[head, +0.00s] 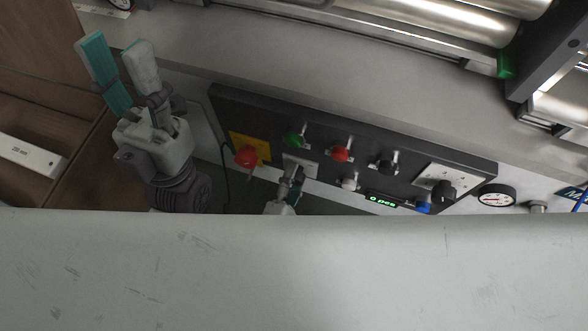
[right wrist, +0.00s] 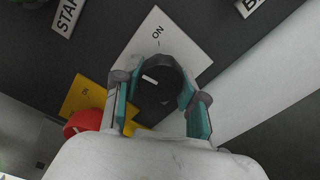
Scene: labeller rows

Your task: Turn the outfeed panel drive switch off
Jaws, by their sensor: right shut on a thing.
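The drive switch is a black rotary knob (right wrist: 158,78) on a white plate with an ON mark, seen in the right wrist view. A short white line shows on the knob's left part. My right gripper (right wrist: 160,100) has its teal-padded fingers on both sides of the knob and is shut on it. In the head view my right gripper (head: 291,187) is at the white plate (head: 304,167) on the dark outfeed panel (head: 325,128) and hides the knob. My left gripper (head: 118,55) is open and empty, left of the panel.
My own pale body covers the foreground.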

